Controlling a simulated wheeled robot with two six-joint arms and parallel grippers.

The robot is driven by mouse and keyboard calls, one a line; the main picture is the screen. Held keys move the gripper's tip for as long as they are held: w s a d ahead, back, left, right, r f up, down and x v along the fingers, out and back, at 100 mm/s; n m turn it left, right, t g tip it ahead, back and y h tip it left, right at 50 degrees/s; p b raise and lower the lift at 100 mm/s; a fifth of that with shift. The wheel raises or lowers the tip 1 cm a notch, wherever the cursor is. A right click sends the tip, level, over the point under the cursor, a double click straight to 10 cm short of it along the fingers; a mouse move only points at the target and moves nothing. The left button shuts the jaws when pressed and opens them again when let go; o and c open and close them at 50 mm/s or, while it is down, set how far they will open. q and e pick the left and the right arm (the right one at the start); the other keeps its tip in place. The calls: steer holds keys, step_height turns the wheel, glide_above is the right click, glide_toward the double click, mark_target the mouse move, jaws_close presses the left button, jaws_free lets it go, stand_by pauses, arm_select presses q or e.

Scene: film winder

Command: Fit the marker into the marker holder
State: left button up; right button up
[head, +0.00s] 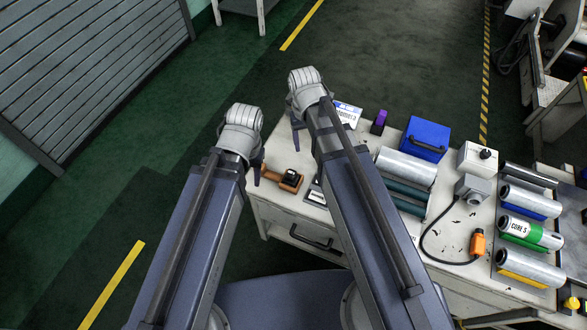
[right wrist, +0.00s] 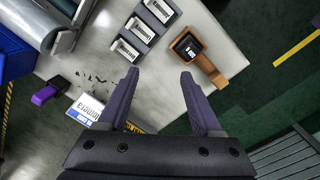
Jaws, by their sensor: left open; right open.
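A small upright piece with a purple top and black base (head: 380,122) stands near the table's back edge. It also shows in the right wrist view (right wrist: 48,91). I cannot tell whether it is the marker, the holder or both. No other thing is clearly a marker or marker holder. My right gripper (right wrist: 159,74) is open and empty above the table's left end, apart from the purple piece; in the head view its fingers (head: 296,134) partly show. My left gripper (head: 257,174) is open beside the table's left edge, near an orange-brown tool; one finger shows and nothing is seen held.
The orange-brown tool (head: 287,179) with a black display (right wrist: 189,48) lies at the left edge. Several white-labelled trays (right wrist: 143,28) lie beside it. A lettered card (head: 347,114), blue box (head: 427,138) and metal rolls (head: 406,166) crowd the table (head: 273,205). Floor left is clear.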

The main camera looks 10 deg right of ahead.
steer(key=s+a+n, duration=0.2)
steer(key=s+a, duration=0.3)
steer(key=s, duration=0.4)
steer(key=shift+s+a+n, duration=0.25)
steer(key=shift+a+n, duration=0.15)
steer(key=shift+r, duration=0.1)
